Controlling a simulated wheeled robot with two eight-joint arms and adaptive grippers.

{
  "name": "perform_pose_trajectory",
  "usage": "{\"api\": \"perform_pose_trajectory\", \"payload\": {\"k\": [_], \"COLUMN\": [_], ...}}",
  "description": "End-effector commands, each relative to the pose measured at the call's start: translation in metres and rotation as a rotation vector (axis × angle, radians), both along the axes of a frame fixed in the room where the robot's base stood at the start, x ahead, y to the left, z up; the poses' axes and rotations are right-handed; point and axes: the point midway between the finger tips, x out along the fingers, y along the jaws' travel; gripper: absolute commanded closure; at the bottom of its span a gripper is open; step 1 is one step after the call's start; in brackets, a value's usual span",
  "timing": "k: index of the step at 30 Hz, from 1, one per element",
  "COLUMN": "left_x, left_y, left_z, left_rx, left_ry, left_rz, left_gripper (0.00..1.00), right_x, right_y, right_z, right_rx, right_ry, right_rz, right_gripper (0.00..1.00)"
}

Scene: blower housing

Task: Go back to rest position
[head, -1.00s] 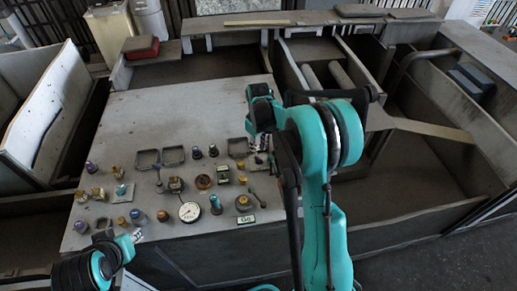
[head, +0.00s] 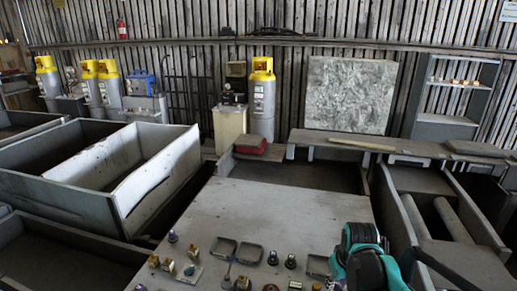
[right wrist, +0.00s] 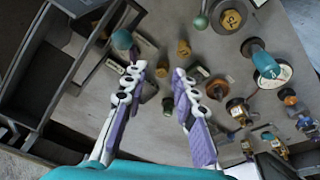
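My right arm's teal links show at the lower right of the head view, over the right edge of the panel (head: 270,205). In the right wrist view my right gripper (right wrist: 158,75) is open, its two white and purple fingers apart with nothing held between them. It is above the panel, where knobs, brass fittings (right wrist: 231,18) and a dial gauge (right wrist: 272,76) stand. A small dark fitting (right wrist: 168,104) shows between the fingers; I cannot tell its distance from them. My left gripper is not in view.
Grey open bins (head: 95,185) stand left of the panel, and a bin with rollers (head: 455,220) at the right. Behind are yellow-topped cylinders (head: 263,100), a red case (head: 250,144), a grey slab (head: 347,95) and a shelf (head: 455,90). The panel's far part is clear.

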Motion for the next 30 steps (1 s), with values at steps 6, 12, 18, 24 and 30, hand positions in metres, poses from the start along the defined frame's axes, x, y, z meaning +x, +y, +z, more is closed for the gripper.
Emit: {"api": "perform_pose_trajectory", "payload": {"k": [6,12,18,24,30], "left_x": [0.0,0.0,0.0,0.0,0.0], "left_y": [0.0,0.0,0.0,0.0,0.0], "left_z": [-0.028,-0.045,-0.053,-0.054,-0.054], "left_rx": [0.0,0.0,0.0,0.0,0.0], "left_ry": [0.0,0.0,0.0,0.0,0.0], "left_rz": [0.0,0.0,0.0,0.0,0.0], "left_gripper": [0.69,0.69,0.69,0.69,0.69], "right_x": [-0.067,-0.117,-0.141,-0.145,-0.145], "right_y": [0.027,0.043,0.051,0.052,0.052], "right_z": [0.0,-0.018,-0.034,-0.036,-0.036], "right_rx": [0.028,0.075,0.109,0.118,0.116], "right_ry": [-0.16,-0.292,-0.368,-0.383,-0.382], "right_rz": [-0.079,-0.146,-0.181,-0.19,-0.189], "right_gripper": [0.72,0.72,0.72,0.72,0.72]}}
